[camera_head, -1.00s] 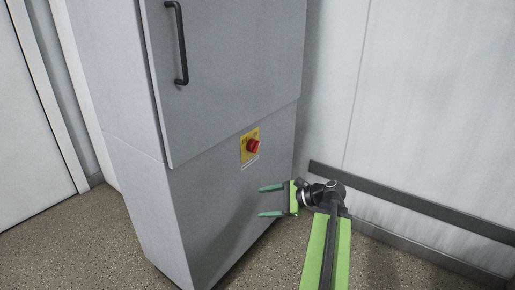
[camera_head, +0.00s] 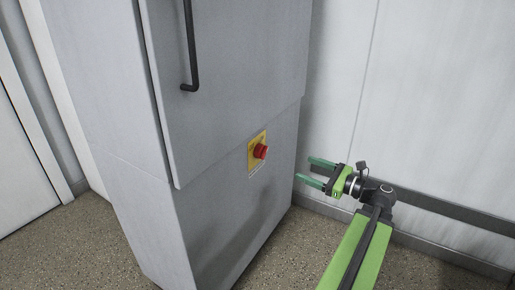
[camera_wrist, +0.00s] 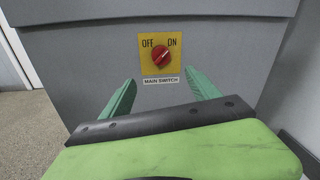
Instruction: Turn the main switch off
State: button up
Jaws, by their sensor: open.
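The main switch is a red rotary knob (camera_head: 261,151) on a yellow plate (camera_head: 253,164) on the grey cabinet's lower front. In the wrist view the knob (camera_wrist: 161,57) sits below the printed words OFF and ON, with its mark apparently slanting toward ON. A MAIN SWITCH label (camera_wrist: 161,80) is under it. My gripper (camera_head: 304,168) is open and empty, with green fingers, to the right of the knob in the head view and apart from it. In the wrist view the fingers (camera_wrist: 161,88) spread on either side below the plate.
The tall grey cabinet (camera_head: 225,90) has a black handle (camera_head: 190,50) on its upper door, which overhangs the lower panel slightly. A white wall with a dark rail (camera_head: 450,210) stands at the right. Speckled floor (camera_head: 60,245) is clear at the left.

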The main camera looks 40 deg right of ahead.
aim_at(263, 151)
jog(key=w+a, duration=0.1)
jog(key=w, duration=0.5)
jog(key=w+a, duration=0.1)
jog(key=w, duration=0.4)
jog(key=w+a, duration=0.1)
jog(key=w, duration=0.5)
jog(key=shift+w+a, duration=0.1)
jog(key=shift+w, duration=0.2)
jog(key=shift+c, duration=0.4)
jog(key=c, duration=1.3)
